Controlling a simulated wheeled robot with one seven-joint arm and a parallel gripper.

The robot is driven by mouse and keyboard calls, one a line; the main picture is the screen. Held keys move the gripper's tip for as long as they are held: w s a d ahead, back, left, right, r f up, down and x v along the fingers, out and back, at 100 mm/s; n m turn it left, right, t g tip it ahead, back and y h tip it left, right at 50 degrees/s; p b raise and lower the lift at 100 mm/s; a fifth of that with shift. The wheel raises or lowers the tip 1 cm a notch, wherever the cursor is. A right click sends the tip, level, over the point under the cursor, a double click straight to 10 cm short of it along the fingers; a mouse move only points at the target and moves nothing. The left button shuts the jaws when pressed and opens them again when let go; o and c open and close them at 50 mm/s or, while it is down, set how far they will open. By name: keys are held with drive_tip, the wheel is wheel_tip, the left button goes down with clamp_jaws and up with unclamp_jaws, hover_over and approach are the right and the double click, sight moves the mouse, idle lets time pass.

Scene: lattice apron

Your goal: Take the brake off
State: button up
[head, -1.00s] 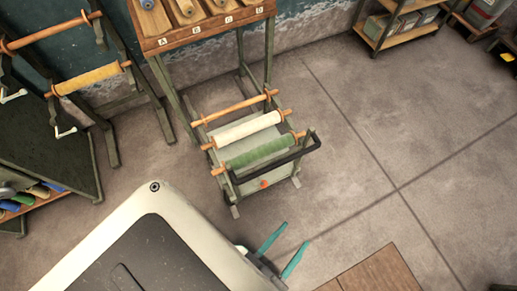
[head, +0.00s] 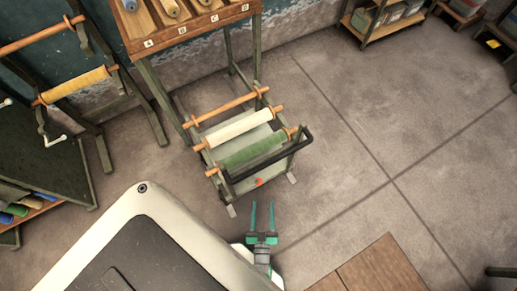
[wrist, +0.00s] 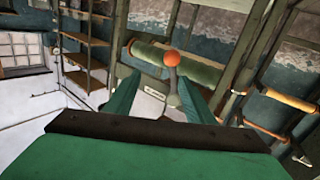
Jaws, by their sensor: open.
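The cart (head: 213,178) stands on the floor in front of the wall rack, with a dark push handle and several rollers across it. The brake knob (head: 259,182) is a small orange ball low on the cart's near side. In the wrist view the orange brake knob (wrist: 172,58) sits on a grey lever, seen between and beyond my fingertips. My gripper (head: 262,205) has two teal fingers, open and empty, just short of the knob and pointing at the cart. It also shows in the wrist view (wrist: 160,85). I see no contact with the knob.
A green roll (head: 253,149) and a cream roll (head: 244,128) lie across the cart. A lettered rack (head: 190,30) stands behind it. A stand with a yellow roll (head: 75,86) is at the left. A wooden platform (head: 372,270) lies at bottom right. Floor right of the cart is clear.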

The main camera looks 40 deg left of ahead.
sight(259, 182)
drive_tip(key=shift+n+g+y, duration=0.3)
drive_tip(key=shift+n+y, duration=0.1)
drive_tip(key=shift+y, duration=0.2)
drive_tip(key=x, duration=0.4)
drive_tip(key=f+x, duration=0.1)
drive_tip(key=x, duration=0.3)
drive_tip(key=s+a+f+x, duration=0.1)
drive_tip(key=x, duration=0.3)
drive_tip(key=shift+w+a, duration=0.15)
drive_tip(key=shift+a, duration=0.15)
drive_tip(key=shift+c, duration=0.7)
clamp_jaws()
